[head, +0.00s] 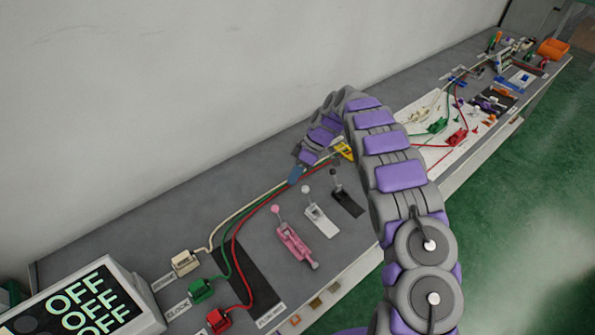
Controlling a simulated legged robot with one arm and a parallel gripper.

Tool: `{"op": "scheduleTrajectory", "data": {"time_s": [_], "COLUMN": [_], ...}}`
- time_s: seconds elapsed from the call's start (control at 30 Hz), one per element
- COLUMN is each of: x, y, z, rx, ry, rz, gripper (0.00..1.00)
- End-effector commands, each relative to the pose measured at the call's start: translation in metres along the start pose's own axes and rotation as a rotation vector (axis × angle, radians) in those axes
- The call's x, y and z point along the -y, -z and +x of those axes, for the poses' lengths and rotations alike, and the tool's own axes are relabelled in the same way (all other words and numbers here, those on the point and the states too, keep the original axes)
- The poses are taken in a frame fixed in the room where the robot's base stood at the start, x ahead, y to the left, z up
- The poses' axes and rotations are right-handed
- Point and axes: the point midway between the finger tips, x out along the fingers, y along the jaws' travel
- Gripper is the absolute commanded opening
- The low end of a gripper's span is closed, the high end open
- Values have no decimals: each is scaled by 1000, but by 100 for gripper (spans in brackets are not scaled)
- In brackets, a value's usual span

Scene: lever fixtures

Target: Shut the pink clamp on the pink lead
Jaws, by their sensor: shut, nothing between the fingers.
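The pink clamp (292,243) is fixed on the grey bench, left of the white and black lever fixtures. Its pink ball-ended handle (276,210) is raised at the end toward the wall. I cannot tell for sure whether the clamp is open or shut. I cannot make out a pink lead; the leads I see are cream, green and red. My gripper (295,176) is shut and empty, beyond the clamp toward the wall and apart from it, close to the leads. My arm hides part of the bench to its right.
A white lever fixture (321,221) and a black one (347,200) stand beside the clamp. Cream (184,262), green (200,289) and red (218,319) plugs sit near a display reading OFF (85,305). The wall (150,90) bounds the bench behind; bare bench lies left of the leads.

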Motion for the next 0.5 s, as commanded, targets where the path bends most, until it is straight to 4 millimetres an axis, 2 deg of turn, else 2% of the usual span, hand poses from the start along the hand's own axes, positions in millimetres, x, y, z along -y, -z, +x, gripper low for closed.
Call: {"op": "scheduleTrajectory", "data": {"time_s": [0.03,0.23,0.5], "x": [0,0,21], "y": [-2,-2,1], "z": [13,52,59], "rx": [2,3,2], "ry": [5,3,-3], "rz": [2,1,0], "gripper": [0,0,0]}}
